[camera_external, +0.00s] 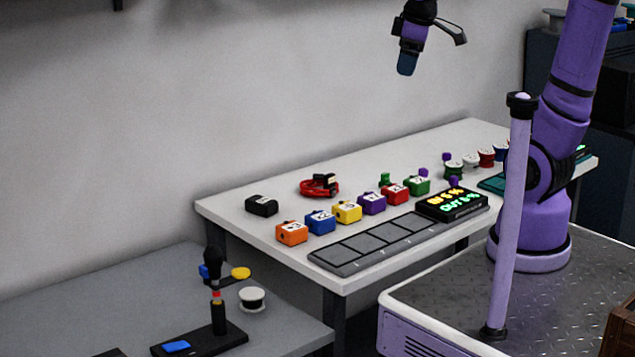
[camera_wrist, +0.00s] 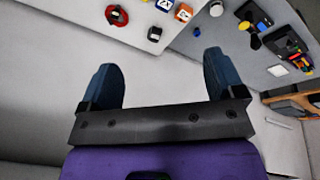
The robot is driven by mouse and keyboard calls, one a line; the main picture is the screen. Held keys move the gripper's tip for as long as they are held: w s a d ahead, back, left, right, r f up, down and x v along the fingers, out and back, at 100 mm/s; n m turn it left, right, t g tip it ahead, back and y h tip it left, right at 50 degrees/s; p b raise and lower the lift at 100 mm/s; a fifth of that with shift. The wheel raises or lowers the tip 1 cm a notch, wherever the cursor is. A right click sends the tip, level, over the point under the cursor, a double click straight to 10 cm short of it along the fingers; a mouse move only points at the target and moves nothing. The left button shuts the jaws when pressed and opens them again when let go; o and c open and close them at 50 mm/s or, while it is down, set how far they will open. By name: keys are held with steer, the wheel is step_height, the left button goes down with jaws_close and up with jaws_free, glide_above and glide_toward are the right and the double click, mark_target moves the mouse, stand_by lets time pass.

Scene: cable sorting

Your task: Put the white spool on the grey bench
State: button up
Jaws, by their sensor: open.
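A white spool (camera_external: 251,298) with a darker middle stands upright on the grey bench (camera_external: 130,295), near the bench's right side. It also shows at the top of the wrist view (camera_wrist: 216,8). Another pale spool (camera_external: 470,161) stands among coloured spools at the far right of the white table. My gripper (camera_external: 432,50) is open and empty, high above the white table near the wall. Its two blue fingers stand wide apart in the wrist view (camera_wrist: 160,78), with nothing between them.
The white table (camera_external: 250,208) holds several coloured numbered blocks, a black block (camera_external: 262,206), a red cable coil (camera_external: 319,186), a dark tray (camera_external: 370,243) and a lit display (camera_external: 452,203). A black upright tool stand (camera_external: 218,318) and a yellow disc (camera_external: 241,273) are beside the spool.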

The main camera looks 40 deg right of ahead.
steer(key=s+d+m+t, duration=0.1)
steer(key=s+d+m, duration=0.1)
steer(key=s+m, duration=0.2)
steer(key=s+d+m+t, duration=0.1)
steer(key=s+d+m, duration=0.2)
steer(key=s, duration=0.6)
steer(key=shift+m, duration=0.4)
